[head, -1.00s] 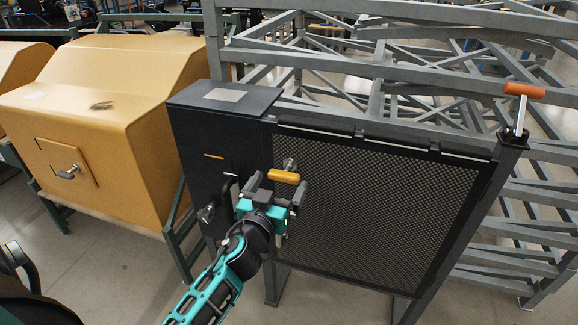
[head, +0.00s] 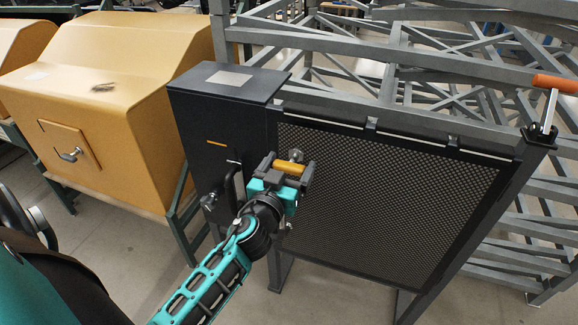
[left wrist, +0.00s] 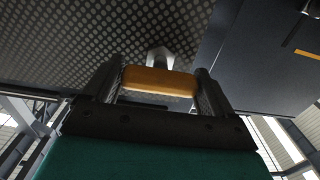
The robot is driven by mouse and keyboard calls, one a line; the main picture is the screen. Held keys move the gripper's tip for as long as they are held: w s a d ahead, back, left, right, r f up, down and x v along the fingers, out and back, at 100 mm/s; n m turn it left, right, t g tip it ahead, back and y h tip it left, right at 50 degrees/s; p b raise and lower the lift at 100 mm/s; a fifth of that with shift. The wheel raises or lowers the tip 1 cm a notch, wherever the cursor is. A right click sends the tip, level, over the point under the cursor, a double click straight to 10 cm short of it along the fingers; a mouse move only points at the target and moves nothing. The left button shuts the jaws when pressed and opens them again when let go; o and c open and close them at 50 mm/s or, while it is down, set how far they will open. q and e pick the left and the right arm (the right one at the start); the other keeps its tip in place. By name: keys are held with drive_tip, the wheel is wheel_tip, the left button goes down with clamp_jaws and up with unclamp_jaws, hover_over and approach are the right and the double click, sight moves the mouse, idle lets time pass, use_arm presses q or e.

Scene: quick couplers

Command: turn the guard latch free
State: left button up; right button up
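The guard latch (head: 289,167) has a yellow-orange bar handle on a metal stem at the upper left of the dark mesh guard. My left gripper (head: 287,171) is at it, with one finger at each end of the bar. In the left wrist view the bar (left wrist: 158,82) lies crosswise between the two fingers, with no clear gap at either end. The gripper appears shut on it. The silver stem shows behind the bar, against the mesh. My right gripper is not in view.
A dark cabinet (head: 219,123) with a black pull handle (head: 231,188) and a knob stands just left of the mesh guard (head: 390,204). An orange-handled lever (head: 553,85) is on the right post. Yellow housings (head: 120,60) stand at left, grey frames behind.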

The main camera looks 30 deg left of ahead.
use_arm(q)
drive_tip(key=c, duration=0.5)
drive_tip(key=shift+m, duration=0.4)
drive_tip(key=m, duration=0.6)
drive_tip(key=shift+m, duration=0.3)
drive_tip(key=m, duration=0.5)
drive_tip(key=shift+d+m, duration=0.1)
drive_tip(key=shift+m, duration=0.2)
drive_tip(key=m, duration=0.4)
drive_tip(key=shift+w+m+p, duration=0.1)
drive_tip(key=shift+m+p, duration=0.2)
drive_tip(key=shift+m, duration=0.4)
